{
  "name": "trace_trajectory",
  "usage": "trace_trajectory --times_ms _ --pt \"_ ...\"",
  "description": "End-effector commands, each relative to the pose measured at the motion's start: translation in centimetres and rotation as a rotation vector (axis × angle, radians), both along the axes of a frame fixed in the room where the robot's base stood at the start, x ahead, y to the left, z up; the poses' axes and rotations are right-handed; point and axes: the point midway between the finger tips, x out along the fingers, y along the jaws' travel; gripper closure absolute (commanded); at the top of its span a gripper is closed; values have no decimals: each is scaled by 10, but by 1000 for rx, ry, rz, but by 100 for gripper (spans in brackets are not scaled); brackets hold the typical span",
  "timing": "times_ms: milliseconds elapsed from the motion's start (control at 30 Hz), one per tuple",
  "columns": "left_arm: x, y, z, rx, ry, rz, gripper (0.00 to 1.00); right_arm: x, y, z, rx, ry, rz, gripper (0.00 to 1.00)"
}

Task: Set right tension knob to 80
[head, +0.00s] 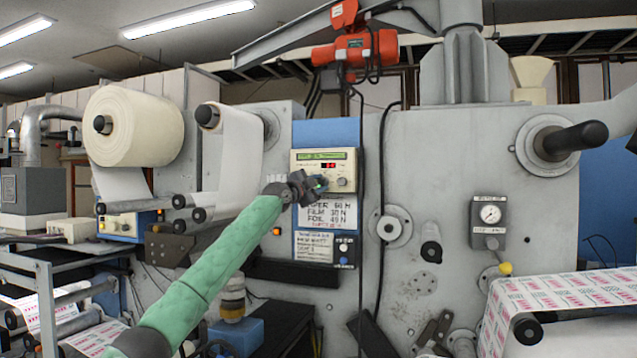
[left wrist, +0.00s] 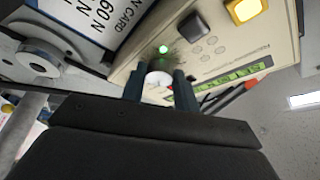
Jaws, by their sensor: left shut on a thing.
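The control panel (head: 346,158) is a cream box on the grey machine, with a green display and a small red readout. My left gripper (head: 322,184) reaches its lower part from the left. In the left wrist view the two dark fingers of my left gripper (left wrist: 160,85) are shut on a white round knob (left wrist: 158,78), one on each side. A pale round knob (head: 342,183) also shows just right of the fingers in the head view; I cannot tell whether it is the same one. The knob's setting is not readable. My right gripper is not in view.
A card with tension values (head: 326,212) is below the panel. A green light (left wrist: 163,49), a black switch (left wrist: 193,27) and a yellow button (left wrist: 245,10) are near the knob. A black cable (head: 361,130) hangs just right of the panel.

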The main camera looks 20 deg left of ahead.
Motion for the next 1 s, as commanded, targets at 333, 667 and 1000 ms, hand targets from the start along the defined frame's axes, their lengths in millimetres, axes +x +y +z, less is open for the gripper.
trace_trajectory --times_ms 333,667,1000 --pt "0 -1 -1 18 0 -2 92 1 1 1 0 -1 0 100" --pt "0 -1 -1 17 0 -1 48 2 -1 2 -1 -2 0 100" --pt "-4 1 -3 17 -2 -1 48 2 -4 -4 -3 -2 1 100"
